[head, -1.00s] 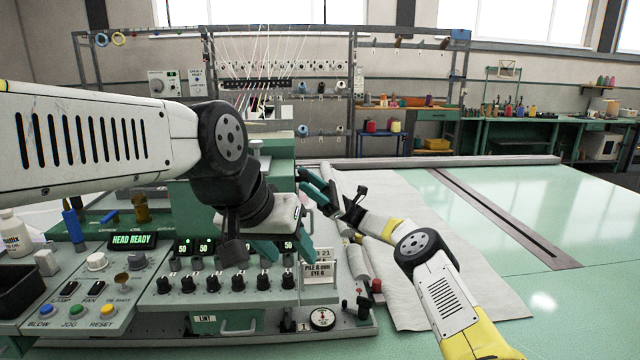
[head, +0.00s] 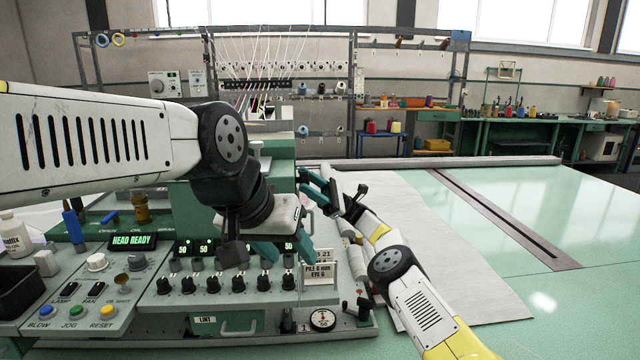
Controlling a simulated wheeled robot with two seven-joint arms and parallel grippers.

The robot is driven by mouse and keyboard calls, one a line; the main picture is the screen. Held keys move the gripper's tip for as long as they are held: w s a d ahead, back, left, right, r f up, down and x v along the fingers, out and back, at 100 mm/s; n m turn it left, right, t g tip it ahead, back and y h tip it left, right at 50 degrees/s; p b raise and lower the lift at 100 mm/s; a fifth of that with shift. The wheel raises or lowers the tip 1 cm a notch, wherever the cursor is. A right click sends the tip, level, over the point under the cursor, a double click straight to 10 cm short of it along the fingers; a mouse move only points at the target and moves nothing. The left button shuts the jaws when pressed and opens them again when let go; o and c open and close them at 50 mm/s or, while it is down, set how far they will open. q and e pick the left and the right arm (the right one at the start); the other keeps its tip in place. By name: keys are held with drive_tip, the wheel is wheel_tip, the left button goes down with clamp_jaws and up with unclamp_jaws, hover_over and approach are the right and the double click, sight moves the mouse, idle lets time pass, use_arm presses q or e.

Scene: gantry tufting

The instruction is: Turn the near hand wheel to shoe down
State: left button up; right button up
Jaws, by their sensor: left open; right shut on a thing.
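My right gripper (head: 316,188) reaches in from the lower right. Its teal fingers are closed at the right side of the green machine head (head: 281,150). What they hold is small and mostly hidden by the fingers; it appears to be the near hand wheel, but its rim and markings cannot be made out. My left gripper (head: 284,248) is open and empty. It hangs in front of the machine head, above the row of black knobs (head: 237,283), and hides part of the head. I cannot read the shoe's position.
A small card (head: 320,272) stands right of the knobs, above a round dial (head: 322,318). The control panel with coloured buttons (head: 76,311) lies at left, its display (head: 132,240) reading HEAD READY. Pale cloth (head: 465,285) covers part of the green table, which is clear at right.

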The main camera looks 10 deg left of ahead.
drive_tip(key=o, duration=1.1)
wheel_tip(320, 180, up, 4)
drive_tip(key=shift+d, duration=0.1)
drive_tip(key=s+d, duration=0.1)
drive_tip(key=s, duration=0.4)
drive_tip(key=s+d, duration=0.1)
drive_tip(key=s, duration=0.4)
drive_tip(key=s+d+r, duration=0.1)
drive_tip(key=s+d, duration=0.1)
drive_tip(key=s, duration=0.3)
drive_tip(key=shift+s, duration=0.15)
